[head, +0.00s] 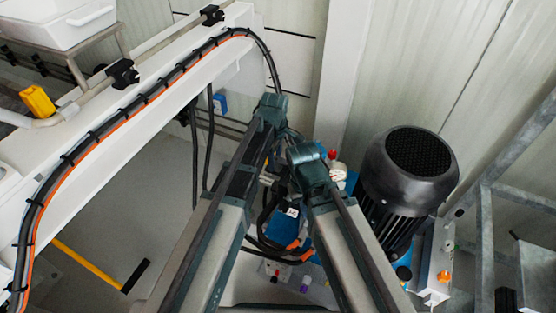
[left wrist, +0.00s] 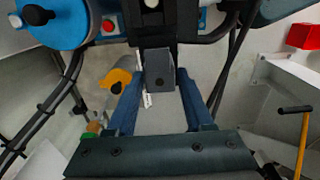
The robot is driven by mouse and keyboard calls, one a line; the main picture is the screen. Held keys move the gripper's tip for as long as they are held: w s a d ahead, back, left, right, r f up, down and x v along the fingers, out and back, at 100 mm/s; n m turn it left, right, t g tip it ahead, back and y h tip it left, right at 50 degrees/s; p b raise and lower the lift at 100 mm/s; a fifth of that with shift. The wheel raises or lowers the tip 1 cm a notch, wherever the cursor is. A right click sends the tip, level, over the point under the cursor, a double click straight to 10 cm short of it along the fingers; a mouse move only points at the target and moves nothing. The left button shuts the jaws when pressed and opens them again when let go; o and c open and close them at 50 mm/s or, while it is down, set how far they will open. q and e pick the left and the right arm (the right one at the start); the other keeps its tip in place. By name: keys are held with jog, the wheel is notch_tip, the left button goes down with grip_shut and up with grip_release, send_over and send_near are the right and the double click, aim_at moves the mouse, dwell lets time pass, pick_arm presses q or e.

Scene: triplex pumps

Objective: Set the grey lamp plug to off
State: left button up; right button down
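In the left wrist view, my left gripper (left wrist: 161,76) has two blue fingers with a gap between them. A dark grey block (left wrist: 160,64) with a small round mark stands between the fingertips, with narrow gaps seeming to remain at its sides. It looks like the grey lamp plug, but I cannot be sure. A small white tag (left wrist: 146,99) shows beside it. In the head view, the end of my left arm hides that area. My right arm's end (head: 308,168) is close beside it, and its fingers cannot be made out.
A black motor (head: 407,168) stands right of my arms, near a grey metal frame (head: 485,245). A white beam with cables (head: 135,105) runs along the left. Black hoses (head: 197,150) hang nearby. The left wrist view shows a yellow-orange part (left wrist: 116,79) and a red box (left wrist: 305,36).

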pick_arm(q)
jog(key=shift+o, duration=1.2)
jog(key=shift+d, duration=0.1)
notch_tip(320, 180, up, 14)
jog(key=p, duration=1.3)
jog(key=shift+p, duration=0.4)
jog(key=shift+f, duration=0.15)
